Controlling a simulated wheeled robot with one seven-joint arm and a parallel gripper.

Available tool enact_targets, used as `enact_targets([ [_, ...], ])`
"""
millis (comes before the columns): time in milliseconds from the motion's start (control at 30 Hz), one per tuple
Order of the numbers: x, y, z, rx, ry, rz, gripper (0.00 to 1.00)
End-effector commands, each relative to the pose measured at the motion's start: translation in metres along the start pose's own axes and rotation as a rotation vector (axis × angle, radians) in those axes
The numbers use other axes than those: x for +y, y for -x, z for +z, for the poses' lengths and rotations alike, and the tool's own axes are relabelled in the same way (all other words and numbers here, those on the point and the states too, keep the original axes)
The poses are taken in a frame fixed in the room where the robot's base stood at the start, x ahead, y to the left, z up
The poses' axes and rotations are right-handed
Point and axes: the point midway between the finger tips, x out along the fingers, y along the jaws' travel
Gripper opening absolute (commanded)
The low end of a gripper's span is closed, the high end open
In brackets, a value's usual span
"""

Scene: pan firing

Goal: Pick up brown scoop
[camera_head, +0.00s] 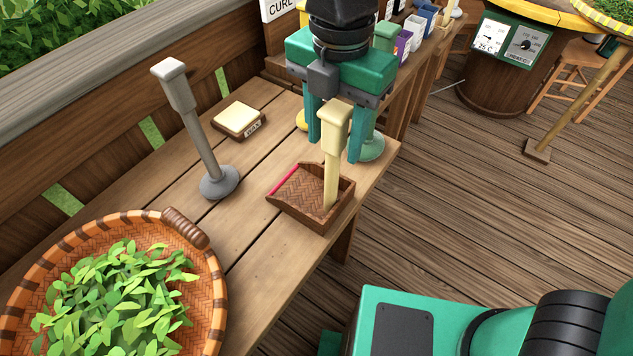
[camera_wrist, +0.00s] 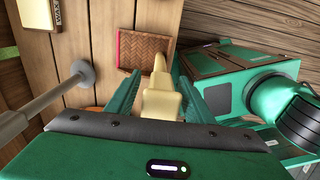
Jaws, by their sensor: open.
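The brown scoop (camera_head: 296,206) sits on the wooden bench with its upright cream handle (camera_head: 335,140) rising from it; its tray is woven brown with a pink front edge. It also shows in the wrist view, tray (camera_wrist: 140,50) and handle (camera_wrist: 160,97). My gripper (camera_head: 335,150) is open, pointing down just behind the handle in the head view. In the wrist view, my two green fingers (camera_wrist: 157,70) lie on either side of the handle, with visible gaps. Nothing is held. How deep the handle sits between the fingers is hard to tell.
A grey post-handled tool (camera_head: 205,150) stands left of the scoop. A small labelled wax block (camera_head: 239,120) lies behind it. A woven basket of green leaves (camera_head: 207,285) is at the front left. A pale-green-based tool (camera_head: 370,147) stands close by my right finger. Bare bench lies in front of the scoop.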

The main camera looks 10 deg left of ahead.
Motion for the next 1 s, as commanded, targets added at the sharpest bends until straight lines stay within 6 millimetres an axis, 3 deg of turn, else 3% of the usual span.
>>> enact_targets([
  [267, 0.000, -0.002, 0.000, 0.000, -0.001, 0.001, 0.45],
  [400, 0.000, -0.002, 0.000, 0.000, -0.001, 0.001, 0.12],
  [467, 0.000, -0.002, 0.000, 0.000, -0.001, 0.001, 0.00],
  [767, 0.000, 0.003, 0.001, 0.000, -0.001, 0.003, 0.00],
  [1000, 0.001, 0.040, 0.001, -0.001, -0.001, 0.006, 0.00],
])
